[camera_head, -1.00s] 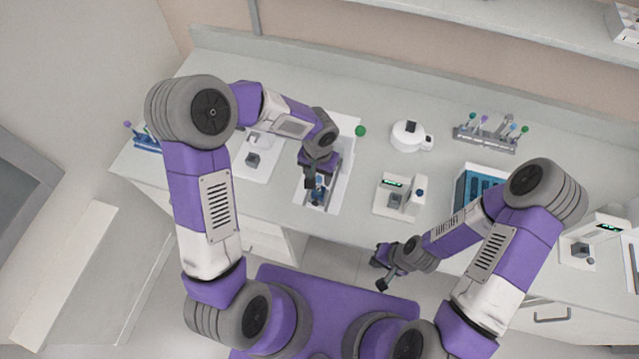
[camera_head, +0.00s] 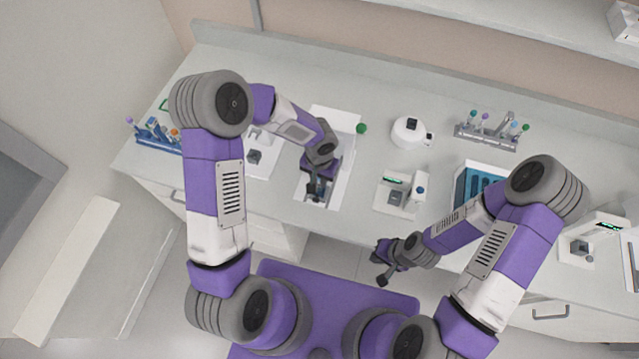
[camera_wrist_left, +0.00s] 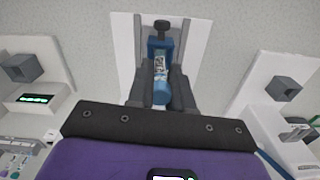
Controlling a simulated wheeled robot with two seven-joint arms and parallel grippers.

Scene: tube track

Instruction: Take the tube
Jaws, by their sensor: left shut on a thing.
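My left gripper (camera_head: 315,192) is over the white tray-like station (camera_head: 343,172) in the middle left of the bench. In the left wrist view, its two fingers (camera_wrist_left: 160,92) are shut on a tube (camera_wrist_left: 161,72) with a pale, patterned body and a blue end. The tube lies in line with a blue clamp block (camera_wrist_left: 160,46) that has a dark knob on top. I cannot tell whether the tube is still touching the block. My right gripper (camera_head: 384,266) hangs empty in front of the bench edge, its fingers apart.
A small device with a green display (camera_head: 397,190) stands right of the station. A round white device (camera_head: 408,131), a rack of coloured-topped items (camera_head: 487,132) and a blue rack (camera_head: 466,190) are further right. Another blue rack (camera_head: 158,135) is at far left.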

